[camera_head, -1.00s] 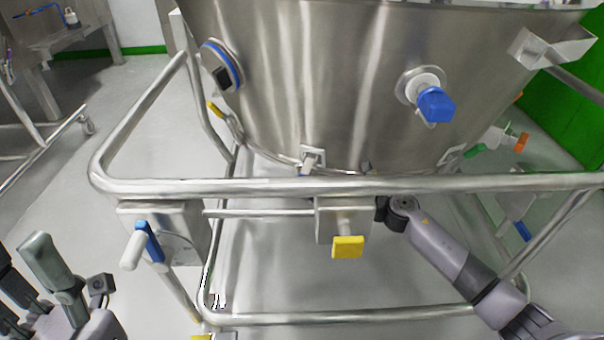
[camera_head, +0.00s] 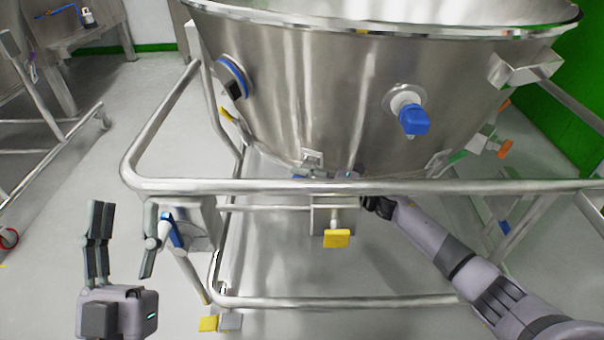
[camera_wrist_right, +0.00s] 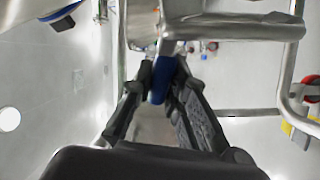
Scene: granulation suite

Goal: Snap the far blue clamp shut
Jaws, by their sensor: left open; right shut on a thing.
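My right gripper (camera_wrist_right: 160,92) is shut on a blue clamp handle (camera_wrist_right: 160,79) in the right wrist view. In the head view my right arm reaches from the lower right under the steel vessel (camera_head: 300,95). Its gripper (camera_head: 346,175) shows only partly there, behind the front rail, near the vessel's bottom rim. The held blue handle is mostly hidden in the head view. I cannot tell whether the clamp is fully closed. My left gripper (camera_head: 126,208) is open and empty, upright at lower left beside the frame.
The tubular frame rail (camera_head: 400,187) crosses before the vessel. A yellow tab (camera_head: 337,238) hangs from a steel box on it. Another blue handle (camera_head: 172,229) is on a box near my left gripper. A blue-capped port (camera_head: 413,120) sticks out of the vessel.

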